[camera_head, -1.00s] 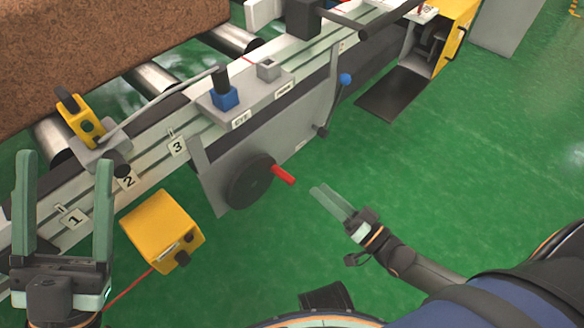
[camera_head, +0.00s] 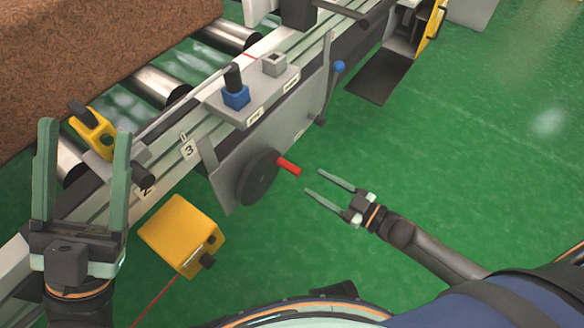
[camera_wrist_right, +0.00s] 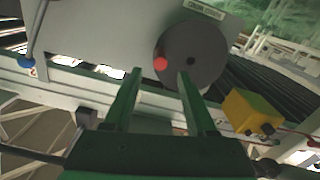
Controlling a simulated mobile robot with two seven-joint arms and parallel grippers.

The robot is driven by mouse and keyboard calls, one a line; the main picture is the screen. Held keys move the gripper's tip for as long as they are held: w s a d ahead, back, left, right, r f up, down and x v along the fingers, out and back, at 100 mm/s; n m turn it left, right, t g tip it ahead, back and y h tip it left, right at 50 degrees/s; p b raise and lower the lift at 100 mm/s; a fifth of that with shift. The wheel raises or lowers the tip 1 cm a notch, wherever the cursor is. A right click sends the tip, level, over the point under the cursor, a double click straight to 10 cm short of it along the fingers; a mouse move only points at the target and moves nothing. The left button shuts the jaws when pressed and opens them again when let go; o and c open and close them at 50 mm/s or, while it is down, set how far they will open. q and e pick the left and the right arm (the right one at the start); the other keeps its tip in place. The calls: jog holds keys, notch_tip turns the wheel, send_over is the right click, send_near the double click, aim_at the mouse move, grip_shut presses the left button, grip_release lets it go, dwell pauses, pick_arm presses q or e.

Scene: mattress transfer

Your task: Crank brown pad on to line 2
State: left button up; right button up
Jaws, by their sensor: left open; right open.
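The brown pad (camera_head: 90,65) lies on the rollers at the upper left. The crank is a dark disc (camera_head: 258,177) with a red handle (camera_head: 289,167) on the grey side plate. My right gripper (camera_head: 313,181) is open and empty, just right of the red handle and apart from it. In the right wrist view the handle (camera_wrist_right: 160,64) appears between the open fingertips (camera_wrist_right: 158,72). The line 2 label (camera_head: 147,190) on the rail is partly hidden by my left gripper's finger. My left gripper (camera_head: 85,128) is open and empty, in front of the rail.
A yellow stop (camera_head: 92,132) with a black knob sits on the rail near the pad. The line 3 label (camera_head: 188,150) is further right. A yellow box (camera_head: 183,235) hangs below the rail. A blue-based switch (camera_head: 236,95) is on the ledge. Green floor (camera_head: 450,170) is clear at right.

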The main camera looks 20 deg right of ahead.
aim_at(300, 174)
jog(key=b+x, duration=0.2)
jog(key=x, duration=0.5)
jog(key=shift+w+a+f, duration=0.1)
jog(key=shift+w+a, duration=0.15)
jog(key=shift+w, duration=0.1)
jog(key=shift+w+a, duration=0.35)
jog(key=shift+w, duration=0.05)
grip_shut()
dwell(0.6)
